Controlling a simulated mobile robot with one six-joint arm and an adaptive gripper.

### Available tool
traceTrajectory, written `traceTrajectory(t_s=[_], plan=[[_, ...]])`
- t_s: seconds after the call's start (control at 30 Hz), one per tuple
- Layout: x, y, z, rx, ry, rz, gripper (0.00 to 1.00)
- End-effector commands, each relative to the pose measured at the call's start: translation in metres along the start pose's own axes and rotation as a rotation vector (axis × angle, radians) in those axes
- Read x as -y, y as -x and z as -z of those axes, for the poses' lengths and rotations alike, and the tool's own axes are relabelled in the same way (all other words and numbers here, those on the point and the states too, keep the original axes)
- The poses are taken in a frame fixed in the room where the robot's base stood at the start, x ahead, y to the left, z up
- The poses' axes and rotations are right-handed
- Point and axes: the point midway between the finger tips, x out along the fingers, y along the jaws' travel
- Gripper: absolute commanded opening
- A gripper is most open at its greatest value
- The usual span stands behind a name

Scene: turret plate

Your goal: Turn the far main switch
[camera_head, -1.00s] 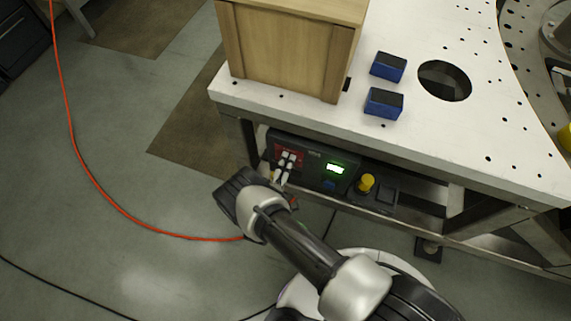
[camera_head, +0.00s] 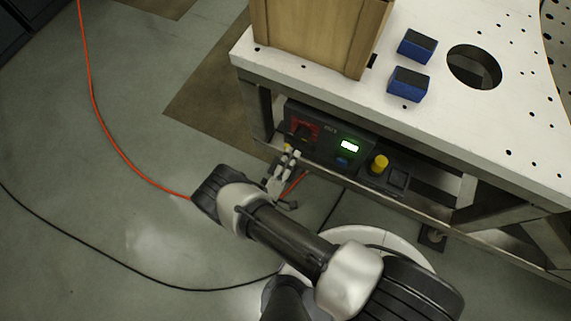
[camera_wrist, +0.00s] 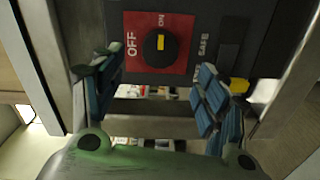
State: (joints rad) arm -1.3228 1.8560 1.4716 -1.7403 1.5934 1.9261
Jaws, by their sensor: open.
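The main switch is a round black knob (camera_wrist: 158,47) with a yellow mark, on a red plate (camera_wrist: 180,58) lettered OFF and ON. The red plate also shows in the head view (camera_head: 303,122) at the left end of a dark control panel under the white table. My gripper (camera_wrist: 160,88) is open, its blue-padded fingers apart on either side below the knob in the wrist view. Nothing is between them and they look clear of the knob. In the head view my gripper (camera_head: 288,158) is just below and left of the red plate.
The panel has a lit green display (camera_head: 349,146), a blue button (camera_head: 342,162) and a yellow knob (camera_head: 380,162). The white table edge (camera_head: 330,98) overhangs it. Metal frame legs and rails surround the panel. An orange cable (camera_head: 97,115) lies on open floor at left.

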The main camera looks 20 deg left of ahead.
Motion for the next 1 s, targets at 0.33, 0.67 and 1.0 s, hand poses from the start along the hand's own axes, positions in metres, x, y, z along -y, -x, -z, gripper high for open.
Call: traceTrajectory(t_s=[0.33,0.67,1.0], plan=[[0.0,0.028,0.0,0.001,0.0,-0.001,0.68],[0.0,0.028,0.0,0.001,0.0,0.0,0.68],[0.0,0.028,0.0,0.0,0.0,0.0,0.68]])
